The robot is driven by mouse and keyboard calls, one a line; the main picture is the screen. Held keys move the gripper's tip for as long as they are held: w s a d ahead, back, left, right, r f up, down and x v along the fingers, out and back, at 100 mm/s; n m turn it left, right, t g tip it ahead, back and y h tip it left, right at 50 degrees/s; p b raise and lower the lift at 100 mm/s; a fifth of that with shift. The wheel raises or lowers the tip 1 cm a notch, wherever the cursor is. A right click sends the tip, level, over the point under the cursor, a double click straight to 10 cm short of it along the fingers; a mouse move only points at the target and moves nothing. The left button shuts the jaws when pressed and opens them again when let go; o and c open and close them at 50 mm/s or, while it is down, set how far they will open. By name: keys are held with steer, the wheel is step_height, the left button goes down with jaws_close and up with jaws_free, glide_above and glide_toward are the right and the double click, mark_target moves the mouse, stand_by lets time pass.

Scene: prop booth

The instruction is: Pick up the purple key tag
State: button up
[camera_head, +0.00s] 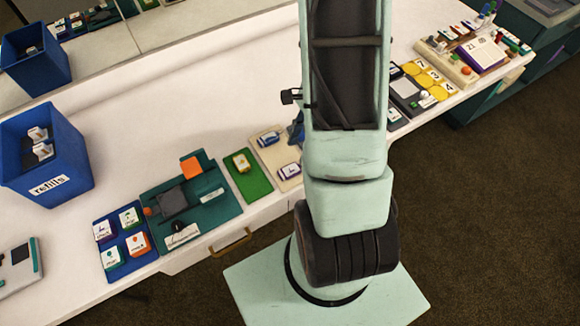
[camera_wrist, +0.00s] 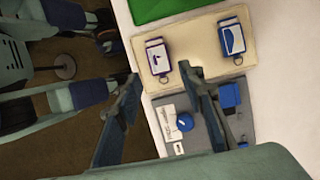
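The key tag with the purple mark (camera_wrist: 158,57) lies on a beige tray (camera_wrist: 196,52) in the wrist view, with a metal ring at its lower end. It also shows in the head view (camera_head: 290,170) at the tray's near edge. A second tag with a blue mark (camera_wrist: 232,39) lies beside it on the same tray, and in the head view it is the farther one (camera_head: 268,138). My gripper (camera_wrist: 160,80) is open and empty. Its fingertips show just below the purple tag in the wrist view, apart from each other. My arm hides most of the gripper in the head view.
A grey board (camera_wrist: 240,124) with blue and white parts lies beside the tray. A green mat (camera_head: 246,178) with a yellow tag is on the tray's other side. A blue refills bin (camera_head: 72,160) stands at left.

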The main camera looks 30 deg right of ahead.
mark_target(293, 169)
steer(key=x, duration=0.8)
steer(key=shift+s+d+f+b, duration=0.15)
steer(key=shift+d+f+b, duration=0.05)
steer(key=shift+d+b, duration=0.1)
steer(key=shift+c, duration=0.3)
steer(key=c, duration=0.7)
